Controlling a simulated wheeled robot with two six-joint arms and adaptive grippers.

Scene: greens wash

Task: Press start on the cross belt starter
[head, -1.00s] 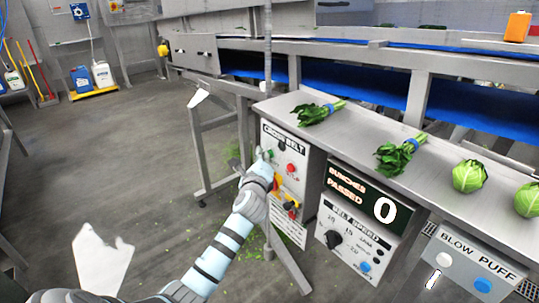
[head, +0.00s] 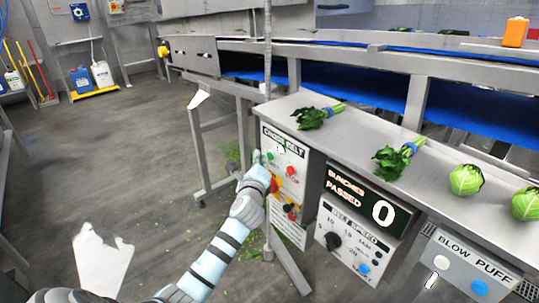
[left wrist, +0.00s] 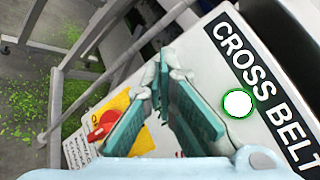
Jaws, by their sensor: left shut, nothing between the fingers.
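The cross belt starter (head: 281,185) is a pale box below the steel counter, with a CROSS BELT label. It also shows in the left wrist view (left wrist: 190,48). Its green button (head: 270,157) and red button (head: 292,171) sit under the label. A round lamp (head: 281,149) between label and buttons is bright white with a green rim, also in the left wrist view (left wrist: 238,103). My left gripper (head: 256,158) is shut and empty, just left of the green button and seemingly clear of the panel. In the left wrist view its fingers hide the buttons.
A red switch on a yellow plate (left wrist: 97,125) sits low on the starter. Right of it are the bunch counter (head: 370,200) reading 0, the belt speed panel (head: 350,240) and the blow puff box (head: 465,268). Greens and cabbages lie on the counter (head: 345,135).

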